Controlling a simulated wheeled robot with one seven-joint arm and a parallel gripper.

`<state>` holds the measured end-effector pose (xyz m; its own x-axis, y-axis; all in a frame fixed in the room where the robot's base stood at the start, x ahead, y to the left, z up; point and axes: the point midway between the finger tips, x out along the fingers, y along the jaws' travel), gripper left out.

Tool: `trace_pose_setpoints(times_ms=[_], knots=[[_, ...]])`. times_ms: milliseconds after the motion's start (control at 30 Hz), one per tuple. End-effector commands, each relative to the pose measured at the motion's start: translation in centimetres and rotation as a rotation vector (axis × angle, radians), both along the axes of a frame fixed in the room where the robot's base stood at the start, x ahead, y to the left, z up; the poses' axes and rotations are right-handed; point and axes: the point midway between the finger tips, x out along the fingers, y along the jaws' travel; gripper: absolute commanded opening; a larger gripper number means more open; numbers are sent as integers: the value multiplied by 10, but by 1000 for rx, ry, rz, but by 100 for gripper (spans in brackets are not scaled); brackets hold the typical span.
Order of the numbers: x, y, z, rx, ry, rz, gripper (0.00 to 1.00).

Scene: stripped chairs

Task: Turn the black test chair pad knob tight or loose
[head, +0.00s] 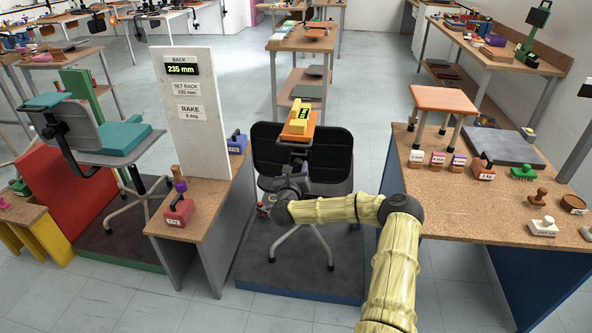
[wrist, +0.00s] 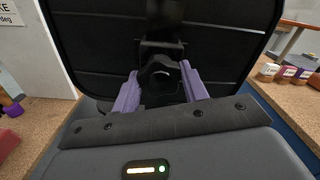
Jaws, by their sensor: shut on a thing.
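The black test chair stands on a dark platform, with its black backrest (head: 325,155) facing me in the head view. In the wrist view the backrest (wrist: 90,50) fills the upper half. A black knob (wrist: 158,72) sits low at its middle, under a bracket. My gripper (wrist: 160,92) has two purple fingers, one on each side of the knob, and is shut on it. In the head view my arm's wrist hides the knob and most of the gripper.
A white board (head: 190,130) reading "BACK 235 mm", "SET BACK 220 mm" and "RAKE" rises on the left bench (head: 210,205). A yellow gauge (head: 300,118) sits atop the backrest. The right cork-top table (head: 450,205) carries weights and stamps. A teal chair (head: 120,138) stands at left.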

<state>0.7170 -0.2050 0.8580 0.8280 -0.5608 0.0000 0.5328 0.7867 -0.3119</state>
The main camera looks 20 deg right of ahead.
Motion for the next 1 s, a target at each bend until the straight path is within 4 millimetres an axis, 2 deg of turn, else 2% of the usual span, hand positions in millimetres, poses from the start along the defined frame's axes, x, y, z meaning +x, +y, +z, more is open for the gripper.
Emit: trace_pose_setpoints(times_ms=[467, 1000], knots=[[1, 1, 1, -140, 93, 1, 21], [1, 2, 1, -541, 362, -2, 21]])
